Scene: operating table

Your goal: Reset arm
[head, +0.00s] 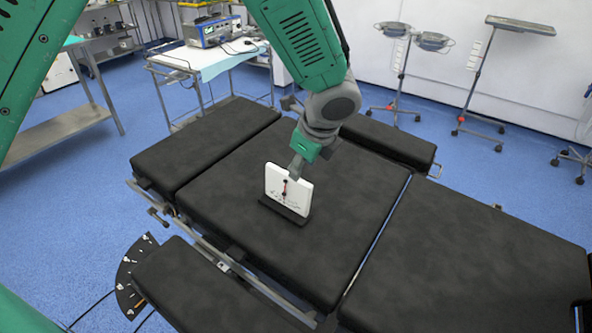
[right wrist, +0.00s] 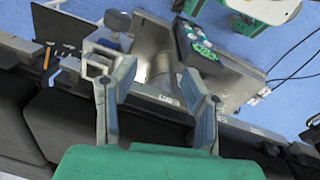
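A white square pad (head: 289,188) with a red mark and dark lines stands upright in a black base (head: 284,210) on the black operating table (head: 235,240). My left gripper (head: 297,168) points down at the pad's top edge and overlaps it in the head view. Its fingers are small and partly hidden, so I cannot tell whether they are open or grip the pad. My right gripper (right wrist: 157,82) is open in the right wrist view, with its two grey fingers wide apart and nothing between them. It does not show in the head view.
A cart with equipment (head: 208,62) stands at the back left, a steel bench (head: 65,130) at the left. Wheeled stands (head: 482,85) are at the back right. The table's right section (head: 470,260) is clear.

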